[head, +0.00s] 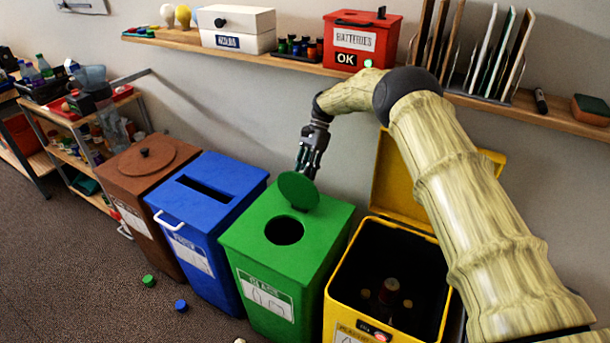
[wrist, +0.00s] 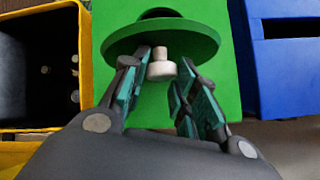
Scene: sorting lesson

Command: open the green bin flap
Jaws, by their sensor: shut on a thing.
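The green bin (head: 322,245) stands between the blue and yellow bins. Its round green flap (head: 298,190) is tilted up at the back of the lid, and the dark round hole (head: 284,231) is uncovered. My gripper (head: 307,170) is behind and above the flap. In the wrist view my gripper (wrist: 165,68) has its fingers on either side of the flap's pale knob (wrist: 162,66) and is shut on it. The flap also shows in the wrist view (wrist: 205,42), partly covering the hole from there.
The yellow bin (head: 332,312) has its lid up, with a bottle inside. The blue bin (head: 226,172) and brown bin (head: 115,180) stand at left. A wall shelf (head: 265,58) with boxes runs behind my arm. Green (head: 149,280) and blue (head: 181,305) caps lie on the floor.

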